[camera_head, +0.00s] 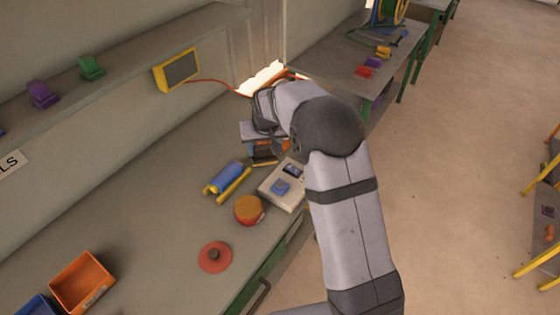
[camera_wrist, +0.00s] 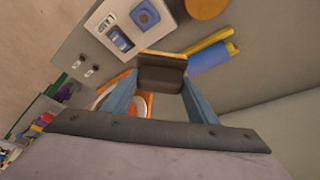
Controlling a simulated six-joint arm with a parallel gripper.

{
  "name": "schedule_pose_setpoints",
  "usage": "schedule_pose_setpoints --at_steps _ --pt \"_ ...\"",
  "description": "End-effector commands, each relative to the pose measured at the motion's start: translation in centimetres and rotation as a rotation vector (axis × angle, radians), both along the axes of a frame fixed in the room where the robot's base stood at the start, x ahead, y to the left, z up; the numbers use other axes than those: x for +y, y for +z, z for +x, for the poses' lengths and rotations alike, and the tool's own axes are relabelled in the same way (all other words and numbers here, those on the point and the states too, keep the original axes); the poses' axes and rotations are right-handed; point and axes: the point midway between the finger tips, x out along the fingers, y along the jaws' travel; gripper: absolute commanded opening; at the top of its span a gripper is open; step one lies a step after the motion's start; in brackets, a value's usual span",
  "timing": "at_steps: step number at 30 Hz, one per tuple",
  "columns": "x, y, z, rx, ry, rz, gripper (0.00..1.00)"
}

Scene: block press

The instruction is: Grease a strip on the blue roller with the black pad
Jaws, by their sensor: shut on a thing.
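The blue roller (camera_head: 228,176) lies in a yellow stand (camera_head: 234,186) on the bench, and it also shows in the wrist view (camera_wrist: 210,58), just beyond and right of the pad. My gripper (camera_wrist: 161,84) is shut on the black pad (camera_wrist: 162,74), which sits between its two blue-grey fingers. The pad appears apart from the roller, though the gap is hard to judge.
A pale control box (camera_head: 270,197) with a blue button stands right of the roller. A round orange-topped tin (camera_head: 248,208) and a red knobbed disc (camera_head: 214,258) lie nearer. An orange bin (camera_head: 82,280) is at lower left. The bench between bin and roller is clear.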

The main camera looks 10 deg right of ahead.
Motion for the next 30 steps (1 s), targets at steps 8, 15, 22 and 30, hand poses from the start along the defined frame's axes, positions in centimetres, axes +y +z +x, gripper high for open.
schedule_pose_setpoints --at_steps 8,15,22,30 --pt "4.3 -0.1 5.3 -0.001 0.002 -0.004 0.35" --pt "7.4 -0.5 7.8 -0.003 -0.008 -0.007 0.35" --pt "8.9 -0.8 8.7 -0.007 -0.016 -0.01 0.35" --pt "9.4 -0.9 9.0 -0.008 -0.019 -0.009 0.35"
